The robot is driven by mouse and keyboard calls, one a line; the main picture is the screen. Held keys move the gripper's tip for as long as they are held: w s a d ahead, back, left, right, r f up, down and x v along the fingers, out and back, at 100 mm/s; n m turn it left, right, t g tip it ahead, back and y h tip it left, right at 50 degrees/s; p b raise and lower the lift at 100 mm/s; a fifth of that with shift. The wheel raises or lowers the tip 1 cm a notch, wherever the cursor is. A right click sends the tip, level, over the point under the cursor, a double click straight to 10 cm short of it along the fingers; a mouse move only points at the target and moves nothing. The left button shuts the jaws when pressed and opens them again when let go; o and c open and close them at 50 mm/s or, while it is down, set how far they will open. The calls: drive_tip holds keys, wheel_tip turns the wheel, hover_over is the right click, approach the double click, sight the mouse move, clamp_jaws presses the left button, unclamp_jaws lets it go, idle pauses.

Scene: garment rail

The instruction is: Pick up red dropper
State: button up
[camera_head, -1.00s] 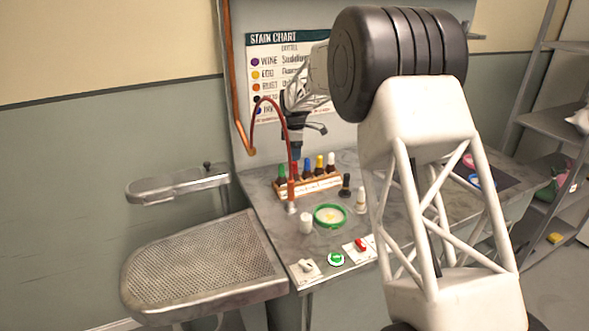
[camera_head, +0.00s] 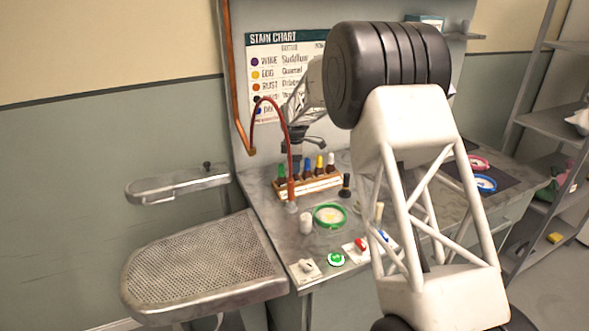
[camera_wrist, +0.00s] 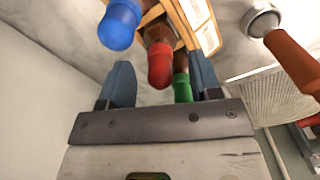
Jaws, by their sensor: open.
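The red dropper (camera_wrist: 160,66) stands in a wooden rack (camera_wrist: 184,16) with its red cap toward my gripper (camera_wrist: 162,78). My gripper is open, with nothing visibly clamped. The green dropper (camera_wrist: 182,88) is just right of the red one, close to the right finger. The blue dropper (camera_wrist: 119,24) is on its left. In the head view, my gripper (camera_head: 303,148) is above the rack (camera_head: 318,184), and the red dropper is hard to make out behind the red hose.
The red hose (camera_head: 256,108) with a copper-coloured nozzle (camera_head: 291,189) rises beside the rack's left end. A dark bottle (camera_head: 345,186), a white cup (camera_head: 306,222) and a green-rimmed dish (camera_head: 330,216) stand in front. A perforated board (camera_head: 205,268) is at left.

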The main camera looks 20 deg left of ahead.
drive_tip(key=shift+f, duration=0.7)
drive_tip(key=c, duration=1)
